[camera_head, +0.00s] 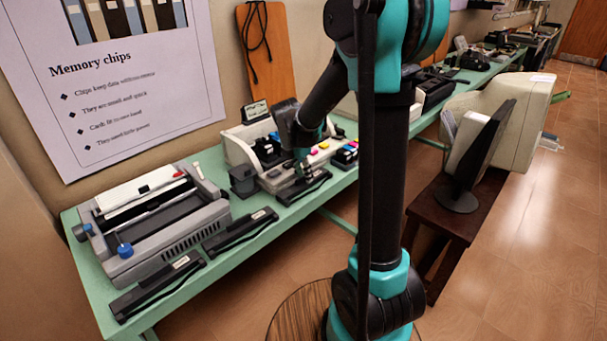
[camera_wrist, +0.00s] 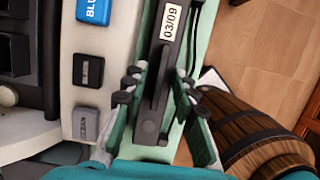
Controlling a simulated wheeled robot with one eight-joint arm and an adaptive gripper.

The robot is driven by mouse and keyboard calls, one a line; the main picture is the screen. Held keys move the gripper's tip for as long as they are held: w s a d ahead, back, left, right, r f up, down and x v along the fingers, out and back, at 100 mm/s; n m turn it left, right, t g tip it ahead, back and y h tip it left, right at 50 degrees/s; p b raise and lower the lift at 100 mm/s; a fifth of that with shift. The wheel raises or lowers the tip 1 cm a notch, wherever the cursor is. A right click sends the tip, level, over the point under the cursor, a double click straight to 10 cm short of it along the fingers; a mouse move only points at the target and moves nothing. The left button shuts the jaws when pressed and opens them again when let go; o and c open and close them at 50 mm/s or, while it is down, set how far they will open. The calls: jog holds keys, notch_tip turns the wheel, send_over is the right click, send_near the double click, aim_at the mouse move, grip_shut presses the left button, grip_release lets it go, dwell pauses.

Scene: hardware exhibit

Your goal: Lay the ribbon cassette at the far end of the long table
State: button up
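A black ribbon cassette (camera_wrist: 166,62) with a white "03/09" label lies lengthwise between my gripper's fingers in the wrist view. In the head view it is the slim black piece (camera_head: 305,188) at the long table's front edge. My gripper (camera_wrist: 160,90) is open, with a finger on each side of it; whether either touches is unclear. My gripper also shows in the head view (camera_head: 302,168), low over the cassette and partly hidden. Two similar black cassettes, one in the middle (camera_head: 240,231) and one nearer (camera_head: 157,287), lie along the same edge. The green long table (camera_head: 224,263) runs away to the upper right.
A grey printer (camera_head: 160,222) stands at the near end. A cream printer (camera_head: 240,150) with coloured cartridges is beside my gripper. Several devices crowd the table's far part. A wooden barrel (camera_wrist: 255,130) stands close to the table. A dark stool (camera_head: 455,215) holds a monitor on the right.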

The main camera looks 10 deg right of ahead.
jog(key=v, duration=1.2)
jog(key=s+d+f+m+t+y, duration=0.1)
jog(key=s+d+f+m, duration=0.2)
jog(key=s+f+m, duration=0.4)
jog(key=s+d+f+m+t+y, duration=0.1)
jog(key=s+d+f+m, duration=0.3)
jog(key=s+m, duration=0.9)
notch_tip(320, 180, down, 4)
jog(key=m, duration=0.5)
jog(key=shift+s+d, duration=0.2)
jog(key=shift+s, duration=0.1)
